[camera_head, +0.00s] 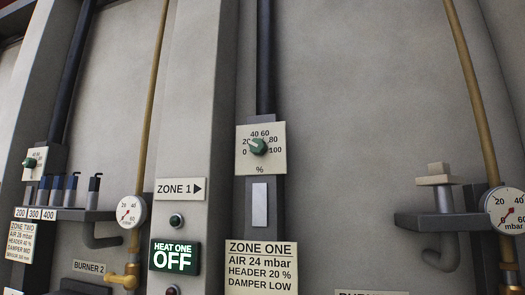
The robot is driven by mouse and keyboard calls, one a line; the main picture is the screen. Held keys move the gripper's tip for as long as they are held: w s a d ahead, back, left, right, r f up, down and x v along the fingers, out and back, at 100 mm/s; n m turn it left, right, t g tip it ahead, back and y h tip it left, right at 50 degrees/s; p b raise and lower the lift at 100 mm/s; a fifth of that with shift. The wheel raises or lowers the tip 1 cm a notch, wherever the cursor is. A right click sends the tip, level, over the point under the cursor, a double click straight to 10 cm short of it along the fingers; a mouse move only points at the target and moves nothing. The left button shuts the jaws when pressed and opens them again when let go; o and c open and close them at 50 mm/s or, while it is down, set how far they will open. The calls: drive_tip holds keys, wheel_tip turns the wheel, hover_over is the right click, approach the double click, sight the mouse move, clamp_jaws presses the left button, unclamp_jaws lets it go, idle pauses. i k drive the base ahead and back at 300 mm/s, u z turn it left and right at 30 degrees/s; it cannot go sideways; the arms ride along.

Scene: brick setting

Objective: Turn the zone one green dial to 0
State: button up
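The zone one green dial (258,147) sits on a cream scale plate (262,169) marked 0 to 100 with a % sign. Its pale pointer mark faces up and left, near the 20; the exact reading is too small to tell. The ZONE 1 sign (180,189) with a right-pointing arrow is to its lower left. The ZONE ONE card (261,268) below reads AIR 24 mbar, HEADER 20 %, DAMPER LOW. My gripper is not in view.
Another green dial (29,162) is at far left above several dark upright pegs (72,188) and a ZONE TWO card (34,240). HEAT ONE OFF sign (174,257) glows green. A shelf (420,221) and gauge (507,210) project at right. The space before the zone one dial looks clear.

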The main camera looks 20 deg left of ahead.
sight(258, 147)
drive_tip(key=k, duration=0.3)
drive_tip(key=z, duration=2)
drive_tip(key=k, duration=0.95)
drive_tip(key=u, duration=2)
drive_tip(key=i, duration=1)
drive_tip(key=u, duration=0.05)
